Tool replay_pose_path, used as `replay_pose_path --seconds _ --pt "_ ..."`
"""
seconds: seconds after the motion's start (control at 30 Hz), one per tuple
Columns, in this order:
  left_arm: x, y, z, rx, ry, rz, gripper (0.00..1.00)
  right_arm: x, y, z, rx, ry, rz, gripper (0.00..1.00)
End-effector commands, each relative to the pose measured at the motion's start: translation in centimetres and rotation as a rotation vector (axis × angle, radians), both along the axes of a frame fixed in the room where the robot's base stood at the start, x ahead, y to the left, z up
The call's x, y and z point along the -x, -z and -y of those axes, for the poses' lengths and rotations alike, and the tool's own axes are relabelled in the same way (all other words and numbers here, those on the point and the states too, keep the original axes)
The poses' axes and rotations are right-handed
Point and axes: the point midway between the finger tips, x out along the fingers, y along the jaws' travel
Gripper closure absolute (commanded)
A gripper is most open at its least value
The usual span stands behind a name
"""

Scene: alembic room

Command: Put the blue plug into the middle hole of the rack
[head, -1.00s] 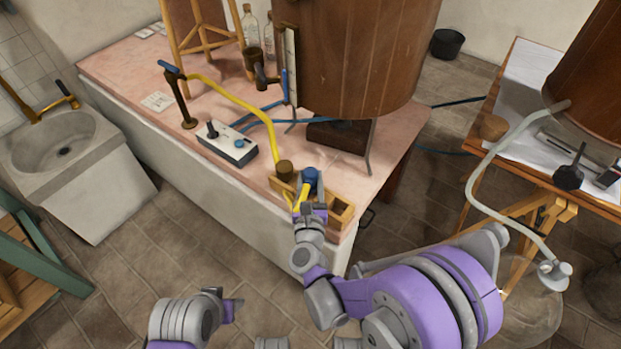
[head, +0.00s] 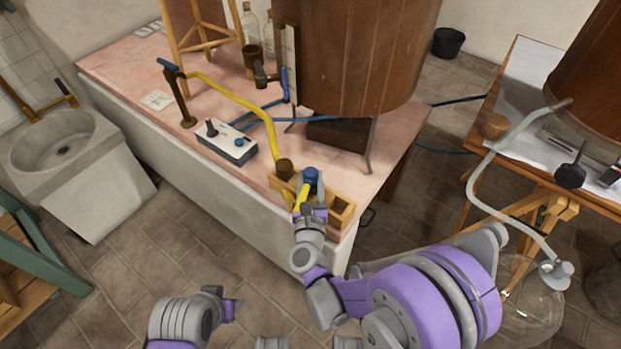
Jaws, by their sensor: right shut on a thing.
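The blue plug (head: 311,175) is at the wooden rack (head: 342,213) on the front edge of the pink-topped bench. My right gripper (head: 311,190) is shut on the plug and holds it at the rack's middle part. The gripper hides the plug's lower part, so I cannot tell whether it is seated in the hole or just above it. A brown cork-like plug (head: 285,168) stands at the rack's left end. The right end of the rack looks empty. My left gripper (head: 228,304) is low at the bottom of the view, away from the bench; its finger opening is not clear.
A white control box (head: 227,143) sits to the left. A large wooden vat (head: 365,55) on metal legs stands behind the rack. A sink (head: 58,145) is at far left.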

Motion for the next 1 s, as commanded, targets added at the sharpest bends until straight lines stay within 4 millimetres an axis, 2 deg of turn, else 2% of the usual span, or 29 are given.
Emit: replay_pose_path --seconds 1.0 --pt "-0.13 0.66 0.00 0.000 0.000 0.000 0.47 0.00 0.78 -0.01 0.000 0.000 0.001 1.00"
